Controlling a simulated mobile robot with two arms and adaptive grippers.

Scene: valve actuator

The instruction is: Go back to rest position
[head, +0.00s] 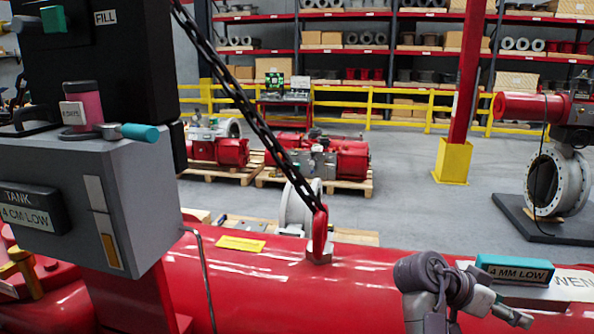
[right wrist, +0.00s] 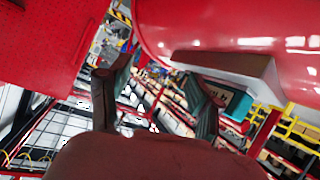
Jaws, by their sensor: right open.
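My right gripper (head: 508,314) is at the lower right of the head view, in front of the red actuator cylinder (head: 350,275) and just below the teal "4 MM LOW" label block (head: 515,268). In the right wrist view its two fingers (right wrist: 155,100) are spread apart with nothing held between them. The red cylinder (right wrist: 240,40) fills the upper right there, with a pale block (right wrist: 225,70) on it close behind the right finger. Whether finger and block touch I cannot tell. My left gripper is not in view.
A chain (head: 250,115) runs down to a red lifting hook (head: 320,230). Pallets, yellow railing (head: 400,105) and shelves lie beyond open floor.

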